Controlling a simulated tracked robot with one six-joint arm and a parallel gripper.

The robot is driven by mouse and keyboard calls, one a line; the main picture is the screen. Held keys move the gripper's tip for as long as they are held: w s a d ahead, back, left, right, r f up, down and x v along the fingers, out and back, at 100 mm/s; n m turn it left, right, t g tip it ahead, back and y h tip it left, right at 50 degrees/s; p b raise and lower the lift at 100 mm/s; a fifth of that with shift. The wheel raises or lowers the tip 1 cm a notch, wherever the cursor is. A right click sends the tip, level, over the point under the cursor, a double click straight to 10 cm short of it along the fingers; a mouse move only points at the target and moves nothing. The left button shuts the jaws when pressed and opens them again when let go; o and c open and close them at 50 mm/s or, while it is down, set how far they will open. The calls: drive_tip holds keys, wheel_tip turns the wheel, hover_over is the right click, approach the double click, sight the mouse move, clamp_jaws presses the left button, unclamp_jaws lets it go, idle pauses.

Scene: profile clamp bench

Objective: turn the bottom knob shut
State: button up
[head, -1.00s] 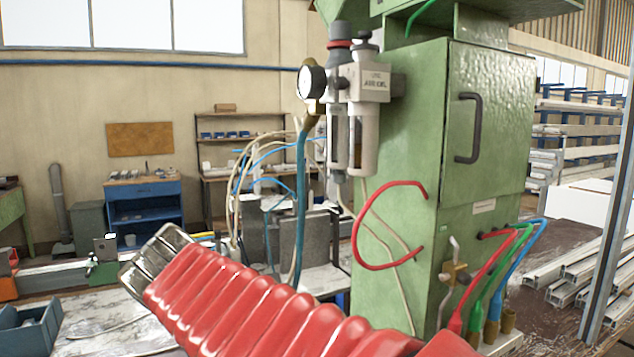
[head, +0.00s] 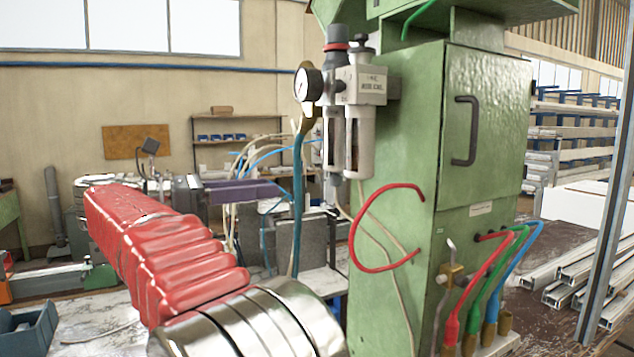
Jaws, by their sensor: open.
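The air unit (head: 362,85) is mounted on the green cabinet, with a gauge at its left and two clear bowls. A small grey knob (head: 335,180) sits under the left bowl; I take it as the bottom knob. Its turn position is too small to tell. My gripper (head: 278,191) is left of the bowls, at about the knob's height in the picture, with purple fingers pointing right. It is open and looks empty. It is apart from the knob in the picture; the depth between them is unclear.
A blue hose (head: 298,200) hangs between my gripper and the knob in the picture. A red hose (head: 356,225) loops from the cabinet (head: 400,190) just right below. A brass valve (head: 450,275) with a lever and coloured hoses is lower right.

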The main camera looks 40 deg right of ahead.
sight(336, 180)
drive_tip(key=shift+r, duration=0.15)
drive_tip(key=x, duration=1.3)
drive_tip(key=shift+s+d, duration=0.2)
drive_tip(key=shift+d, duration=0.15)
drive_tip(key=shift+r, duration=0.1)
drive_tip(key=shift+c, duration=0.4)
drive_tip(key=shift+a, duration=0.1)
clamp_jaws()
